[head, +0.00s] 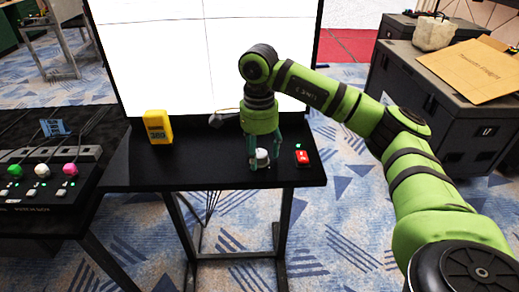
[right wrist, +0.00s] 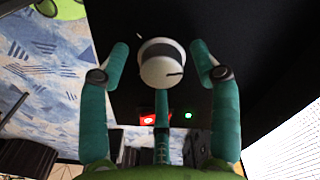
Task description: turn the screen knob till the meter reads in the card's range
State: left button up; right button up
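The white screen knob (head: 262,158) stands on the black table in front of the large screen (head: 210,50). In the right wrist view the knob (right wrist: 161,70) shows as a round white cap with a dark pointer line. My right gripper (head: 264,150) points down over the knob, and its teal fingers (right wrist: 160,62) are open on either side of it, with narrow gaps. A yellow meter (head: 158,127) stands upright left of the knob; its reading is too small to make out. I cannot identify the card. My left gripper is not in view.
A small red device (head: 302,157) sits right of the knob. At the left, a black panel (head: 40,190) carries green, white and pink knobs and cables. A cardboard sheet (head: 470,70) lies on dark cases at the right. The table between meter and knob is mostly clear.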

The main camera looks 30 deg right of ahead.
aim_at(259, 153)
jog(key=shift+r, duration=0.15)
notch_tip(259, 153, up, 12)
dwell(0.5)
dwell(0.5)
